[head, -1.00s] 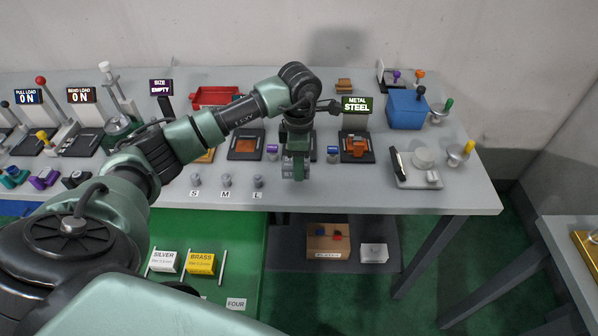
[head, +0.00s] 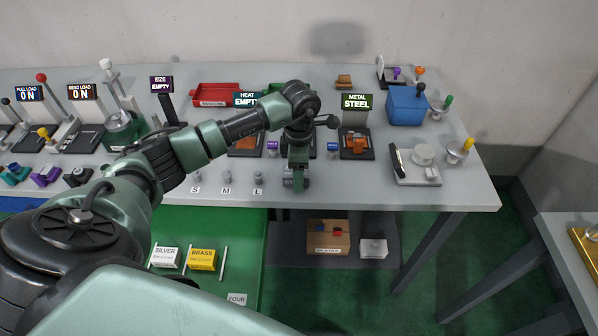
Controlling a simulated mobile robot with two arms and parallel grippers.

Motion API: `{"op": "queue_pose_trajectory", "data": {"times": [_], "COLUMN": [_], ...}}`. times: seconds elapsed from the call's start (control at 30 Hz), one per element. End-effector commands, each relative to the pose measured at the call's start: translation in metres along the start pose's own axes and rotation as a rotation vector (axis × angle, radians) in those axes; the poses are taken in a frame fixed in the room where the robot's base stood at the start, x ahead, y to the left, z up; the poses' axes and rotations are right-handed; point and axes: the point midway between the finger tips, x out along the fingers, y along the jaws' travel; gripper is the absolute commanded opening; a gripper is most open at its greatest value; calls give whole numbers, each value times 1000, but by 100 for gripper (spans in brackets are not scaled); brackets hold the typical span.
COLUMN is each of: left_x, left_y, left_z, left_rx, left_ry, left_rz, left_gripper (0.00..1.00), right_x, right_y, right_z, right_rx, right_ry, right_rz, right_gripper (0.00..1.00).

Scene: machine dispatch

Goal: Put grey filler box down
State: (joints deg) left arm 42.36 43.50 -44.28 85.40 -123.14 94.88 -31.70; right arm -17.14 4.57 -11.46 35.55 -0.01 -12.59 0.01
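My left arm comes in from the left. Its gripper (head: 295,182) points down at the front part of the grey table (head: 340,195), right of the small grey pieces marked S, M and L. Small grey shapes show at its fingertips, but I cannot tell whether they are fingers or a held box. A plain light grey box (head: 373,249) sits on the dark lower surface under the table; I cannot tell whether it is the filler box. My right gripper is not in view.
A blue bin (head: 406,107), a white scale-like device (head: 417,166) and a metal cup (head: 458,152) stand at the right. A brown box (head: 328,237) is below the table. The tabletop right of my gripper's front edge is clear.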

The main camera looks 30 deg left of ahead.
Motion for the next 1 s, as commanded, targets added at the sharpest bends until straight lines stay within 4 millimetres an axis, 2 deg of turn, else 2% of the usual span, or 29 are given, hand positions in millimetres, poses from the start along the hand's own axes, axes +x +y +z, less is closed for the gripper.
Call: {"op": "queue_pose_trajectory", "data": {"times": [0.2, 0.27, 0.7, 0.83, 1.0], "left_x": [-6, -11, -99, -115, -123], "left_y": [0, 1, 1, 1, 0], "left_z": [0, 1, 0, 0, 0], "left_rx": [0, 1, 0, -1, 0], "left_ry": [-1, -2, -3, -2, -1], "left_rz": [1, 4, 5, 2, 0], "left_gripper": [62, 62, 62, 62, 62], "right_x": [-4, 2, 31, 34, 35], "right_y": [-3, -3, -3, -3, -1], "right_z": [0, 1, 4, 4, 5], "right_rx": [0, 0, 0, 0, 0], "right_ry": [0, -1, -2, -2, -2], "right_rz": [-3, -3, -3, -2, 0], "right_gripper": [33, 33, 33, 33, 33]}}
